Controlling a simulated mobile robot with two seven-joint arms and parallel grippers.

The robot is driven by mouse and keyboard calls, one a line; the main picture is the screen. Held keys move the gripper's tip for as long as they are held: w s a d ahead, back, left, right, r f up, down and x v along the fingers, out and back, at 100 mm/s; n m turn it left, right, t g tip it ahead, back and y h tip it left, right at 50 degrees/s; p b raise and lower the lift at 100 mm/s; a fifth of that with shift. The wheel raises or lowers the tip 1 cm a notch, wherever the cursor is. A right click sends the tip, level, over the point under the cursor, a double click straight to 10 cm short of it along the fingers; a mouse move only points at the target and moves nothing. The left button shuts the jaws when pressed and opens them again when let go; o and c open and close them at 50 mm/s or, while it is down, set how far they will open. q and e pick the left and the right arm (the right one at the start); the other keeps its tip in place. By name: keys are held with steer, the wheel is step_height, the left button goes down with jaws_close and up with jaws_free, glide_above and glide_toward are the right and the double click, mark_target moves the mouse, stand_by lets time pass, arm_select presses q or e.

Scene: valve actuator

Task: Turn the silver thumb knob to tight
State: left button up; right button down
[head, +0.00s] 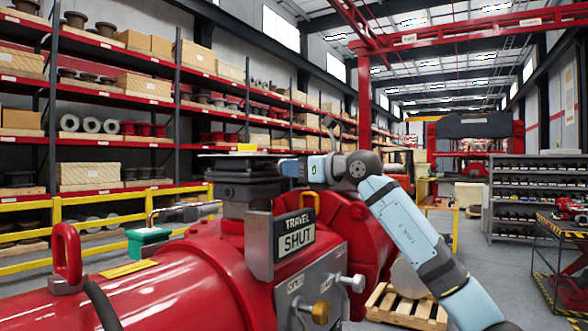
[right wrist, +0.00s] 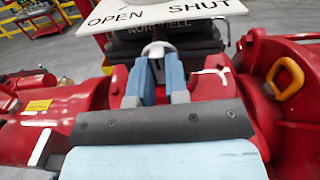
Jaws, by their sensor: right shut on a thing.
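My right gripper (right wrist: 156,62) is shut on a silver knob (right wrist: 157,47), its two blue fingers on either side of it. The knob is below the white OPEN / SHUT plate (right wrist: 160,14) at the black housing, and the fingers hide much of it. In the head view, my right arm reaches behind the TRAVEL SHUT sign, and its gripper (head: 294,170) is beside the black housing (head: 247,185) on the red valve actuator (head: 190,285). The held knob cannot be made out there. My left gripper is not in view.
The grey side panel bears another silver knob (head: 354,283) and a brass knob (head: 321,312). The TRAVEL SHUT sign (head: 296,234) stands in front of my right gripper. A red lifting eye (head: 67,253) and a yellow ring (right wrist: 287,76) stick out nearby.

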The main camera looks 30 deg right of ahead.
steer(key=c, duration=1.1)
jaws_free()
steer(key=b+v, duration=0.3)
steer(key=v, duration=1)
steer(key=shift+s+d+b, duration=0.25)
steer(key=shift+s+b, duration=0.05)
